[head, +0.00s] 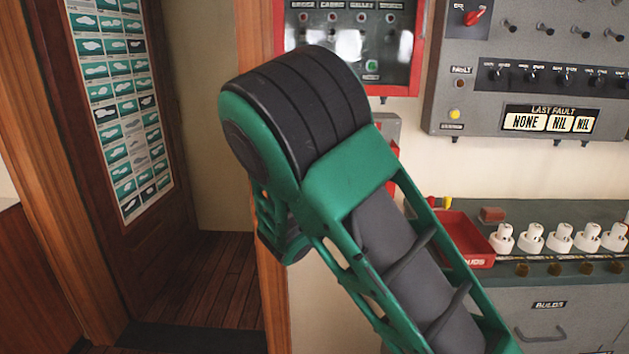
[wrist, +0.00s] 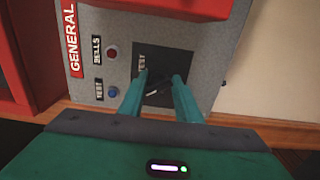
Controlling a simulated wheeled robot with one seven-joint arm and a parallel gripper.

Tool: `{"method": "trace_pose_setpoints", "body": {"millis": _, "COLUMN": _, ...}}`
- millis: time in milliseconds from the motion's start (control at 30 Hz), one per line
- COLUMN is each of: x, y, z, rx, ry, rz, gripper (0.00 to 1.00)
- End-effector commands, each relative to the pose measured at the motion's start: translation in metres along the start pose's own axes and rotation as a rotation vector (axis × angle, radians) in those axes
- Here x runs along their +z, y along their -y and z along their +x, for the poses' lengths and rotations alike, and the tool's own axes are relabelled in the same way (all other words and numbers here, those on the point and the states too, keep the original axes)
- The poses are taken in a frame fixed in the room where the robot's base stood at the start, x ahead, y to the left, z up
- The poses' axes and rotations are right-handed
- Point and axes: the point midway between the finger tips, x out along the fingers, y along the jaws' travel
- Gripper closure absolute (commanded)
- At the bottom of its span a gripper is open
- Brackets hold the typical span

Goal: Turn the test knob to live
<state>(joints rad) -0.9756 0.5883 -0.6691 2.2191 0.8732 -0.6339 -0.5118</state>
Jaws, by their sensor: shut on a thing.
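In the wrist view, the test knob (wrist: 154,86) is small and dark, on a black plate (wrist: 158,60) marked TEST on a grey panel (wrist: 195,28). My gripper (wrist: 160,79) has its two green fingers on either side of the knob and is shut on it. The fingers hide much of the knob, and its pointer setting cannot be read. No live marking is legible. In the head view my green arm hides the gripper and the knob.
Beside the plate are a red light (wrist: 112,52) and a blue button (wrist: 113,92). A red-framed panel (head: 417,60) and a grey fault panel (head: 470,75) hang on the wall. A counter at right holds a red tray (head: 458,235) and several white bulbs (head: 532,238). A doorway is at left.

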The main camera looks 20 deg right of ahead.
Motion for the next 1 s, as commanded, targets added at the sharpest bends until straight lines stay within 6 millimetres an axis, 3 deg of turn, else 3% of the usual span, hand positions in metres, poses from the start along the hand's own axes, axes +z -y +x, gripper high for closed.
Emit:
{"method": "trace_pose_setpoints", "body": {"millis": 467, "x": -0.009, "y": 0.0, "z": -0.001, "rx": 0.002, "ry": -0.018, "rz": -0.009, "gripper": 0.92}}
{"method": "trace_pose_setpoints", "body": {"millis": 500, "x": -0.01, "y": 0.0, "z": -0.001, "rx": 0.002, "ry": -0.019, "rz": -0.009, "gripper": 0.62}}
{"method": "trace_pose_setpoints", "body": {"millis": 533, "x": -0.01, "y": 0.0, "z": -0.001, "rx": 0.003, "ry": -0.018, "rz": -0.009, "gripper": 0.57}}
{"method": "trace_pose_setpoints", "body": {"millis": 833, "x": -0.005, "y": 0.0, "z": -0.001, "rx": 0.002, "ry": -0.01, "rz": -0.01, "gripper": 0.57}}
{"method": "trace_pose_setpoints", "body": {"millis": 1000, "x": -0.005, "y": 0.0, "z": -0.015, "rx": 0.0, "ry": -0.01, "rz": -0.01, "gripper": 0.57}}
